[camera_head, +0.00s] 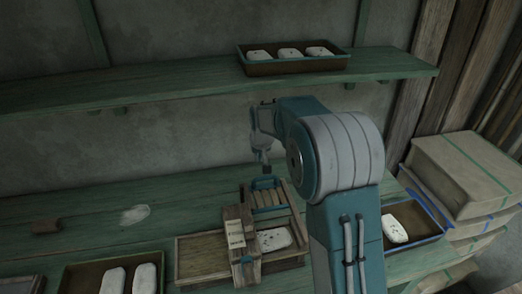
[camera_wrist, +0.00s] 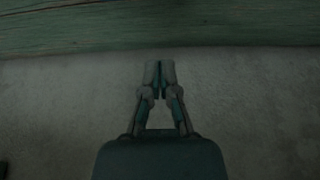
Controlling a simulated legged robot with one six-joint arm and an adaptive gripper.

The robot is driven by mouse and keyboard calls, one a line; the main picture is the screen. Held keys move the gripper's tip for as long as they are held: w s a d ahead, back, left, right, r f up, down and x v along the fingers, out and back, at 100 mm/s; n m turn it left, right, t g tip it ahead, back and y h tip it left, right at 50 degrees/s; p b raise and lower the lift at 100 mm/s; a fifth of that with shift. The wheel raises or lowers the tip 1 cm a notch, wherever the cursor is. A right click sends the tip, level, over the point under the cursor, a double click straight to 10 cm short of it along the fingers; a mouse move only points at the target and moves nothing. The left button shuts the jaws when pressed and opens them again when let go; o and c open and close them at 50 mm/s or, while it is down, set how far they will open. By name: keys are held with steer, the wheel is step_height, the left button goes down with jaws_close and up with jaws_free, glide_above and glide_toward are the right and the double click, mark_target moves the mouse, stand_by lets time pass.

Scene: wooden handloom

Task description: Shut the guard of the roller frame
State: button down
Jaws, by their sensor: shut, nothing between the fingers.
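The wooden roller frame (camera_head: 240,246) stands on the green bench in the head view, with a pale label on its front post. A slatted wooden guard (camera_head: 268,198) with a blue handle (camera_head: 265,183) shows at its back, apparently raised and tilted. A white speckled piece (camera_head: 274,239) lies beside the post, within the frame's low tray. My gripper (camera_head: 265,158) is just above the handle in the picture; whether it touches cannot be told. In the wrist view my gripper (camera_wrist: 160,72) is shut and empty, against grey wall and a green board. My arm hides the frame's right side.
A tray with white pieces (camera_head: 241,66) sits on the upper shelf (camera_head: 150,92). Another tray (camera_head: 68,284) is at front left, and a blue-edged tray (camera_head: 422,248) is right of my arm. Stacked boxes (camera_head: 465,175) stand far right. The left bench (camera_head: 80,212) is mostly clear.

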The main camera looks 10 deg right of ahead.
mark_target(266, 192)
steer(key=s+f, duration=0.3)
stand_by(0.5)
steer(key=shift+a, duration=0.2)
steer(key=shift+s, duration=0.1)
